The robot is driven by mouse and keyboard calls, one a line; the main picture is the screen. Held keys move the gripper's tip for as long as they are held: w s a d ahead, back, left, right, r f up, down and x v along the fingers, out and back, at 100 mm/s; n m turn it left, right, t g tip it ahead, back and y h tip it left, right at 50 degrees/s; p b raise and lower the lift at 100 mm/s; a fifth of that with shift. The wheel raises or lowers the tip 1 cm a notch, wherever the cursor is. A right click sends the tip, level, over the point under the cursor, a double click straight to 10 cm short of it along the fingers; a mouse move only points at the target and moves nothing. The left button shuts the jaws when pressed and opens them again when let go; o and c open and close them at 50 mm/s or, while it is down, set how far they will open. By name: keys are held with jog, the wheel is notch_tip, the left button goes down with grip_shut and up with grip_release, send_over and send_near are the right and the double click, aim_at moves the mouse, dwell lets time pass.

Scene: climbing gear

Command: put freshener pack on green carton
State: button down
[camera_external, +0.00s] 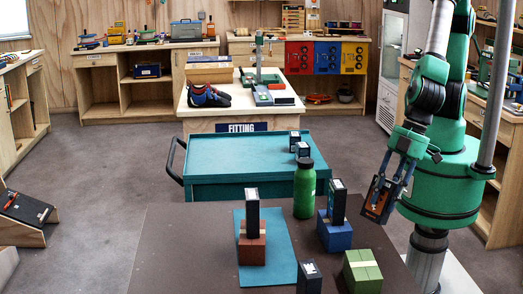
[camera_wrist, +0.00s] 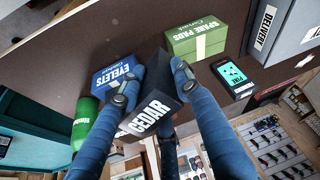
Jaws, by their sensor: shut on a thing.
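My gripper (camera_external: 385,190) is shut on a dark pack with an orange-edged face (camera_external: 378,203), held tilted in the air right of the table's objects. In the wrist view, between my fingers (camera_wrist: 152,82), a black pack reads CEDAR (camera_wrist: 150,118). The green carton (camera_external: 362,272) stands on the brown table at the front right, apart from the held pack. The wrist view shows it as a green box lettered SPARE PADS (camera_wrist: 196,40); its visible top is bare except for a pale band.
A blue EYELETS box (camera_external: 335,236) with a dark pack (camera_external: 337,202), a green bottle (camera_external: 304,190) and another dark pack (camera_external: 310,278), labelled PINE (camera_wrist: 236,78), stand nearby. A red-brown box (camera_external: 252,250) bears a dark pack (camera_external: 252,212). The table's left side is clear.

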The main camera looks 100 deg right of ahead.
jog(key=shift+w+d+r+m+g+h+p, duration=0.15)
jog(key=shift+m+g+h+p, duration=0.2)
jog(key=shift+m+p, duration=0.35)
jog(key=shift+m+g+h+p, duration=0.4)
jog(key=shift+m+p, duration=0.2)
jog(key=shift+m, duration=0.3)
jog(key=shift+s+a+m+g+h+p, duration=0.25)
jog(key=shift+s+m+g+p, duration=0.35)
jog(key=shift+m, duration=0.2)
jog(key=shift+s+a+m+g+p, duration=0.45)
jog(key=shift+s+m+g+p, duration=0.1)
jog(key=shift+s+m+g, duration=0.2)
jog(key=shift+w, duration=0.1)
jog(key=b, duration=0.1)
send_over(364, 268)
jog(key=shift+f, duration=0.85)
jog(key=shift+f, duration=1.75)
